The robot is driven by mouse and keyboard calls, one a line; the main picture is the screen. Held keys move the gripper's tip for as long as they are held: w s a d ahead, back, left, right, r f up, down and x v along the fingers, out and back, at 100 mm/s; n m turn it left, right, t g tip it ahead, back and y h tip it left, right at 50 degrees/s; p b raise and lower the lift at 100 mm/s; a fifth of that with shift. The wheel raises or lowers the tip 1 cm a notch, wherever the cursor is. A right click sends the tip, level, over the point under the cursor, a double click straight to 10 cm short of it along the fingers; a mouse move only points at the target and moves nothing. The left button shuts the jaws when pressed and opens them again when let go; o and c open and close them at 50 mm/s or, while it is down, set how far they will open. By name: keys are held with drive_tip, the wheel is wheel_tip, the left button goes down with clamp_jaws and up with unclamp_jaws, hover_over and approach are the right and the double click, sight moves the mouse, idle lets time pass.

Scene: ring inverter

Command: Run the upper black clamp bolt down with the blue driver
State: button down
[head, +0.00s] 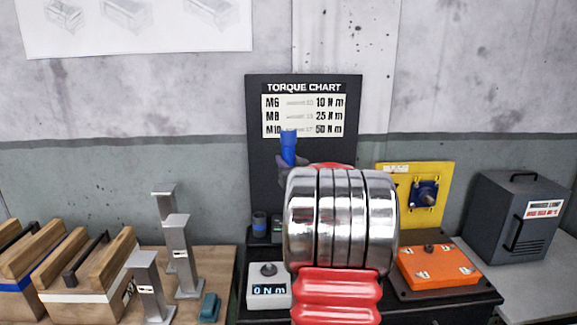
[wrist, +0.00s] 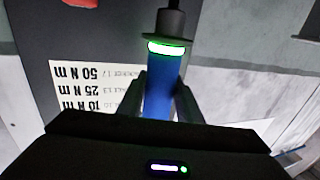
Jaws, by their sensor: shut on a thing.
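My gripper (wrist: 160,92) is shut on the blue driver (wrist: 158,80), with one finger on each side of its body in the wrist view. The driver has a lit green ring and a dark collar and nose beyond it. In the head view the blue driver (head: 288,148) stands up, tilted slightly, in front of the torque chart; my arm hides most of my gripper below it. A blue fitting (head: 424,195) sits on a yellow panel (head: 393,178) at the right. I cannot make out the upper black clamp bolt for certain.
The torque chart (head: 352,95) stands behind the driver. A white readout box (head: 255,300) shows 0 N m. An orange block (head: 438,268) lies on the dark bench, with a dark grey cabinet (head: 490,235) at the right. Metal posts (head: 178,245) and wooden boxes (head: 100,275) stand at the left.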

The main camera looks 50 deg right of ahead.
drive_tip(key=shift+s+a+f, duration=0.1)
drive_tip(key=shift+a+f, duration=0.9)
drive_tip(key=shift+f, duration=0.05)
drive_tip(key=w+a+f+n+t+y, duration=0.1)
drive_tip(key=a+f, duration=0.5)
drive_tip(key=a, duration=0.8)
drive_tip(key=w+a+f+n+y, duration=0.2)
drive_tip(key=w+a+f, duration=0.3)
drive_tip(key=a, duration=1)
drive_tip(key=w+a+f+n+t+y, duration=0.1)
drive_tip(key=w+a+f+y, duration=0.2)
drive_tip(key=a+f, duration=0.5)
drive_tip(key=shift+w+a+f+t, duration=0.1)
drive_tip(key=shift+w+a, duration=0.05)
drive_tip(key=shift+a, duration=0.95)
drive_tip(key=shift+w+a+f+t, duration=0.1)
drive_tip(key=shift+w+a, duration=0.1)
drive_tip(key=shift+a, duration=0.95)
drive_tip(key=shift+w+a+f+t, duration=0.1)
drive_tip(key=shift+w+a, duration=0.05)
drive_tip(key=shift+a, duration=0.95)
drive_tip(key=a+f+n+y, duration=0.1)
drive_tip(key=a+n+y, duration=0.1)
drive_tip(key=a, duration=1)
drive_tip(key=shift+w+a+f+n+y, duration=0.15)
drive_tip(key=shift+f+n+y, duration=0.2)
drive_tip(key=shift+y, duration=0.55)
